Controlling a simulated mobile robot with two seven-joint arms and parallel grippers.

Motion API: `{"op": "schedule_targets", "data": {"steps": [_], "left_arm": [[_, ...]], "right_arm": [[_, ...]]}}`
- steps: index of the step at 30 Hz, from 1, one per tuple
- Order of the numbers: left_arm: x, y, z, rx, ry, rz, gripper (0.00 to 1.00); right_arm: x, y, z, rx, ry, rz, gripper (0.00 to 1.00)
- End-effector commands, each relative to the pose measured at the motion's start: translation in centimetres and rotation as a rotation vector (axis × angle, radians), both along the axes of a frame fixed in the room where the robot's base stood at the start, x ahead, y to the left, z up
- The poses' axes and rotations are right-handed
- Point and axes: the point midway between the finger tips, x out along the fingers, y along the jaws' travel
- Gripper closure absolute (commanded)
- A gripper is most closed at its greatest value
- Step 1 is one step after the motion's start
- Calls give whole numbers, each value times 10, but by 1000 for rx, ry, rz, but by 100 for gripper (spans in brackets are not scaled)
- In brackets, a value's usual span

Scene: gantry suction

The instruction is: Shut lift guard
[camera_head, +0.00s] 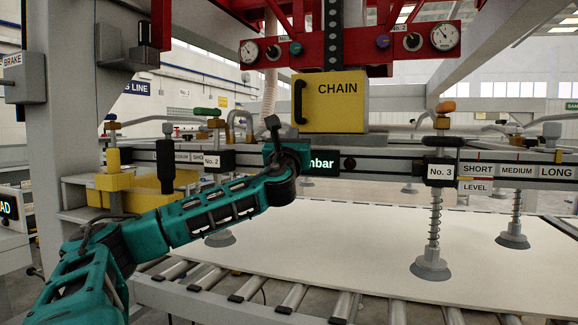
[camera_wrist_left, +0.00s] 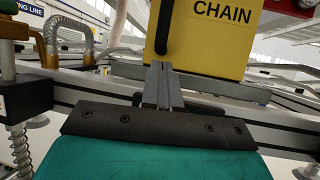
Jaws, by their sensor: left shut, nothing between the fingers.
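A yellow guard marked CHAIN (camera_head: 345,108) hangs below the red lift frame, with a black upright handle (camera_head: 298,102) at its left edge. I cannot tell whether the guard is fully closed. My left gripper (camera_head: 272,123) is just left of and a little below the handle, with its fingers pointing up. In the left wrist view my gripper (camera_wrist_left: 161,67) has its fingers together and empty, just under the handle (camera_wrist_left: 165,27) on the yellow guard (camera_wrist_left: 212,42). Whether the fingertips touch the handle is not clear. My right gripper is not in view.
A grey beam (camera_head: 402,167) with labels and hoses runs below the guard. Suction cups (camera_head: 431,266) rest on a pale sheet (camera_head: 350,252) over a roller conveyor (camera_head: 208,277). Red bars with gauges (camera_head: 444,37) are above. A grey post (camera_head: 70,105) stands at left.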

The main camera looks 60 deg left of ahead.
Motion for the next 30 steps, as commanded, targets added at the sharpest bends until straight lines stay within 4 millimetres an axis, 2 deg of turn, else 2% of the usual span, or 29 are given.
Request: {"op": "schedule_targets", "data": {"steps": [1,6,12,16,26,28,30], "left_arm": [[-4,-4,-8,-4,-10,-6,100],[-18,-20,-16,-4,-8,-5,100],[-36,-42,-27,0,-1,-5,100],[-44,-50,-31,2,-1,-3,100],[-47,-53,-32,4,0,-1,100],[-45,-53,-37,-9,2,-10,100],[-38,-52,-52,-55,6,-39,100]], "right_arm": [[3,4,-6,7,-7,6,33],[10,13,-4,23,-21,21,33],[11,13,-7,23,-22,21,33],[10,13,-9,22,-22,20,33],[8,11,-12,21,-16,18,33],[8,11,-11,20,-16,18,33],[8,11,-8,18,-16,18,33]]}}
